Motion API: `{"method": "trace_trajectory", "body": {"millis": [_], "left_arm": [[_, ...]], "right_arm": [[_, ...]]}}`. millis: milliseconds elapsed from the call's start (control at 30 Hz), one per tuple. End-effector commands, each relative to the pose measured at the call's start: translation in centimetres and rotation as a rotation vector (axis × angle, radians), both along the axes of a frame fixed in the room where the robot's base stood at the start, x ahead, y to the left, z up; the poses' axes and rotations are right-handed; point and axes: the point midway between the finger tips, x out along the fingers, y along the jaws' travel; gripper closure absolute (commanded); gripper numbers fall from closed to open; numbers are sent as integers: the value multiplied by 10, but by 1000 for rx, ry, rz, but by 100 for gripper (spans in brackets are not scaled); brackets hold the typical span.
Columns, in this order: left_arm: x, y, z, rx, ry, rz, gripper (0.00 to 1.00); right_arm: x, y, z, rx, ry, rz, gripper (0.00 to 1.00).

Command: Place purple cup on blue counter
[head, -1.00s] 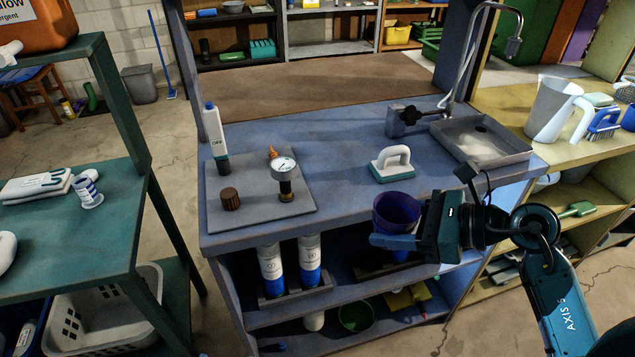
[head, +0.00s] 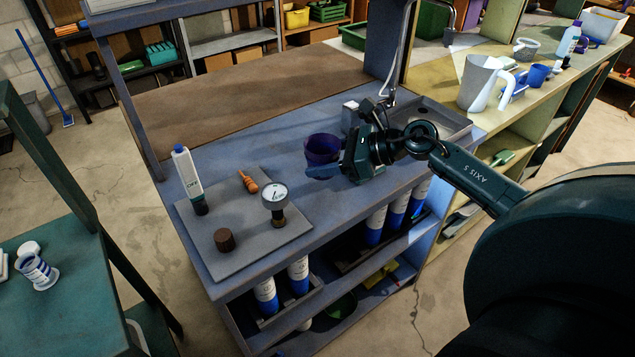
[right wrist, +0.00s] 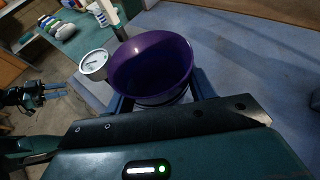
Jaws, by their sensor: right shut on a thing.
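The purple cup (head: 321,149) is upright over the blue counter (head: 325,215), to the right of the grey board. My right gripper (head: 322,171) is shut on it from the right, with the arm reaching in over the counter. In the right wrist view the cup (right wrist: 152,68) sits between the blue fingers, its open rim showing. Whether its base touches the counter is hidden. My left gripper (right wrist: 55,92) shows small at the left of the right wrist view, away from the cup; its finger gap is too small to judge.
The grey board (head: 250,235) carries a gauge (head: 274,198), a white bottle (head: 187,175), a brown knob (head: 224,239) and an orange piece (head: 248,181). A sink tray (head: 435,118) is at the back right. Counter in front of the cup is clear.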

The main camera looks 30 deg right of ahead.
Motion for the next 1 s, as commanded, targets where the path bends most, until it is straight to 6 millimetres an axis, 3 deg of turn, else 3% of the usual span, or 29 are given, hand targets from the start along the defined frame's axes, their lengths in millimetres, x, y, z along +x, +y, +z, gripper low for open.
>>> {"method": "trace_trajectory", "body": {"millis": [500,867,900,1000], "left_arm": [[-6,1,-3,-1,25,11,64],[-6,1,-7,1,22,8,64],[-6,1,-6,1,20,6,64],[-5,2,-3,3,15,4,64]], "right_arm": [[0,1,-63,1,-1,0,70],[0,1,-69,-1,-1,2,70],[0,1,-68,-1,-1,2,44],[0,1,-67,0,-2,2,36]]}}
